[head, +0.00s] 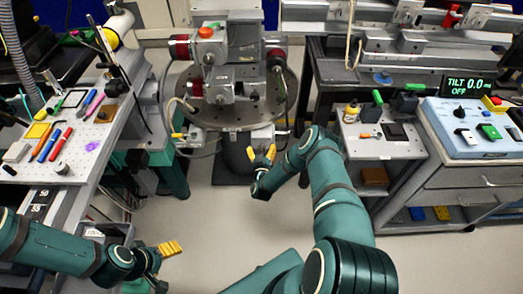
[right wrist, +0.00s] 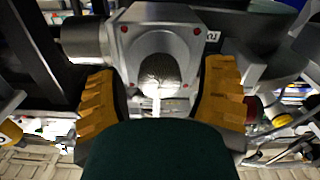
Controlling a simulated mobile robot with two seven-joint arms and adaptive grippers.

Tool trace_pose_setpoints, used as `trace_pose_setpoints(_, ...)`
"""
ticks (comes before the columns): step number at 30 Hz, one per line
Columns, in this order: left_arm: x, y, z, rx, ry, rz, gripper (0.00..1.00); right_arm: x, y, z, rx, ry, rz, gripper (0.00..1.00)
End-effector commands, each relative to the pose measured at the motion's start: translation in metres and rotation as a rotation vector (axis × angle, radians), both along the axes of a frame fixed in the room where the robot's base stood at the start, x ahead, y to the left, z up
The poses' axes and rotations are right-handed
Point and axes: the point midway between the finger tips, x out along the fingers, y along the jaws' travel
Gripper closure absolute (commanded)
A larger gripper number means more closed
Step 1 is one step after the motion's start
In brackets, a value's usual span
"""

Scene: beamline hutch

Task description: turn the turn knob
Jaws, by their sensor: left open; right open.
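In the right wrist view a knurled grey metal knob (right wrist: 158,69) with a white stripe sits in a recessed grey housing (right wrist: 160,17); it looks like the turn knob. My right gripper (right wrist: 160,98) is open, with one yellow finger on each side of the knob. I see no finger touching it. In the head view my right gripper (head: 261,154) is in front of the round stage's lower part, and I cannot make out the knob there. My left gripper (head: 170,248) is open and empty, low over the floor at left, away from the stage.
The round metal stage (head: 233,115) carries grey blocks. A pegboard table (head: 85,150) with pens and tools stands left. At right, a blue control box (head: 471,125) has a display (head: 466,85) reading "TILT 0.0 OFF". A small grey cart (head: 384,147) stands beside my right arm.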

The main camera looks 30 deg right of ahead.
Motion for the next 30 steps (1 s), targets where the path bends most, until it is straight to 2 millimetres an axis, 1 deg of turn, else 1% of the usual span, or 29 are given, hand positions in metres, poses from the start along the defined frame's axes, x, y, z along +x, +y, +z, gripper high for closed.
trace_pose_setpoints(9, 0.0003, 0.0001, -0.0005, 0.0, -0.001, 0.0, 0.3, 0.0031, -0.0019, 0.0004, 0.0, 0.0, 0.0, 0.3)
trace_pose_setpoints(10, 0.0003, 0.0001, -0.0005, 0.0, -0.001, 0.0, 0.3, 0.003, -0.0018, 0.0004, 0.0, 0.0, 0.0, 0.28)
trace_pose_setpoints(11, 0.0003, 0.0001, -0.0005, 0.0, -0.001, 0.0, 0.3, 0.003, -0.0018, 0.0004, 0.0, 0.0, 0.0, 0.39)
trace_pose_setpoints(12, 0.0003, 0.0001, -0.0005, 0.0, -0.001, 0.0, 0.3, 0.0029, -0.0017, 0.0004, 0.0, 0.0, 0.0, 0.53)
trace_pose_setpoints(14, 0.0003, 0.0001, -0.0005, 0.0, -0.001, 0.0, 0.3, 0.0029, -0.0017, 0.0004, 0.0, 0.0, 0.0, 0.74)
trace_pose_setpoints(15, 0.0003, 0.0001, -0.0005, 0.0, -0.001, 0.0, 0.3, 0.0029, -0.0017, 0.0004, 0.0, 0.0, 0.0, 0.88)
trace_pose_setpoints(16, 0.0003, 0.0001, -0.0005, 0.0, -0.001, 0.0, 0.3, 0.0029, -0.0017, 0.0004, 0.0, 0.0, 0.0, 0.97)
trace_pose_setpoints(25, 0.0002, 0.0, -0.0006, 0.0, -0.001, 0.0, 0.3, 0.003, -0.0018, 0.0005, 0.017, -0.011, 0.0, 0.98)
trace_pose_setpoints(30, 0.0001, 0.0, -0.0006, 0.0, -0.001, 0.0, 0.3, 0.0029, -0.0021, 0.0007, 0.074, -0.046, 0.0, 0.98)
